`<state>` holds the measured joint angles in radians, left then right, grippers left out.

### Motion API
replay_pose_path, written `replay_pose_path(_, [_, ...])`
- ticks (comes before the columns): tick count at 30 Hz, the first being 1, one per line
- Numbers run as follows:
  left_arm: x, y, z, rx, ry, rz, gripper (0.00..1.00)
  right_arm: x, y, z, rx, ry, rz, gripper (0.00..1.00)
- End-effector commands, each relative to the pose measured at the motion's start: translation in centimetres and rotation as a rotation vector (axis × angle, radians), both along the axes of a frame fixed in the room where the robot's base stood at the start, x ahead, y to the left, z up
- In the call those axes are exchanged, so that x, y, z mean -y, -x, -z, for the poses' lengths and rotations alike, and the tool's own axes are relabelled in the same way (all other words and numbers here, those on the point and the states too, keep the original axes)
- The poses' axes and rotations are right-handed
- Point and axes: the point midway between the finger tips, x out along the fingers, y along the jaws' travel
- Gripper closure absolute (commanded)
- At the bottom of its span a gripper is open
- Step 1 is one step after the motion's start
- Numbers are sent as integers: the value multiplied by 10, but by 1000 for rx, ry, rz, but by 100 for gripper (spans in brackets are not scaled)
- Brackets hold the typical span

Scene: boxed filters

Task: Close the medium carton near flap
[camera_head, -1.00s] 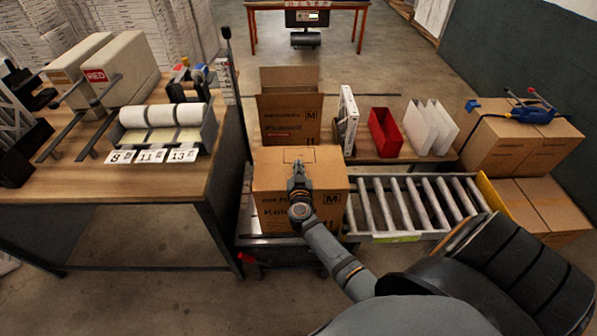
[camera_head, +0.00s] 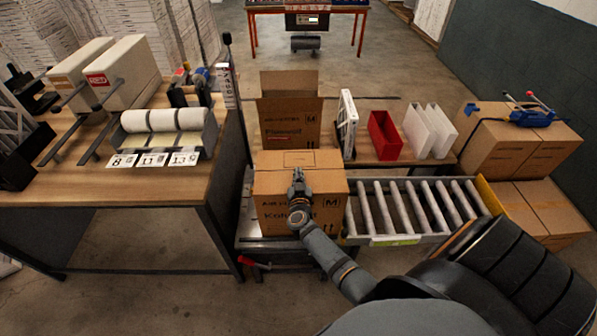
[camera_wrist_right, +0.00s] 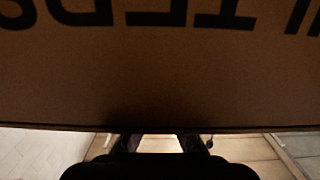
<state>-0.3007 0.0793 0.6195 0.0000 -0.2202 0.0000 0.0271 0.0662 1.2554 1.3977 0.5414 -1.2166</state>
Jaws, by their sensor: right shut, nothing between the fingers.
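The medium carton (camera_head: 264,208), brown with an M on its front, stands upright on the cart beside the roller conveyor. Its top looks covered, with a line running across it; the near flap (camera_head: 330,184) appears to lie about level there, though my gripper hides part of it. My right gripper (camera_head: 298,173) is shut and empty, over the near part of the carton top in the head view. In the right wrist view, the carton's printed wall (camera_wrist_right: 150,70) fills most of the picture, very close to the gripper (camera_wrist_right: 160,142). My left gripper is out of view.
An open carton (camera_head: 290,122) stands behind, near a white filter (camera_head: 346,125) and a red bin (camera_head: 384,135). The roller conveyor (camera_head: 410,207) lies to the right. A workbench (camera_head: 150,187) stands left. Stacked cartons (camera_head: 510,150) stand at far right.

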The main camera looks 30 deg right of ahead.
Motion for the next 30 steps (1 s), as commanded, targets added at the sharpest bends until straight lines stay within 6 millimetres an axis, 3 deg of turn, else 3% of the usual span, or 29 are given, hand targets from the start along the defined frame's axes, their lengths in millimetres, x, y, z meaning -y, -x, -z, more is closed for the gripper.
replay_pose_path(5, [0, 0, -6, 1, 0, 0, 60, -1, 2, -2, -7, -3, -1, 100])
replay_pose_path(13, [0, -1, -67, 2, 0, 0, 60, -3, -1, -57, -1, -1, -5, 100])
replay_pose_path(14, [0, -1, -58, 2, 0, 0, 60, -11, 11, -46, -4, -5, -6, 100])
replay_pose_path(21, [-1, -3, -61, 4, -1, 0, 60, -40, 61, -58, -2, -3, -5, 100])
replay_pose_path(30, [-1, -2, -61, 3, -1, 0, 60, -53, 82, -65, 1, 1, -5, 100])
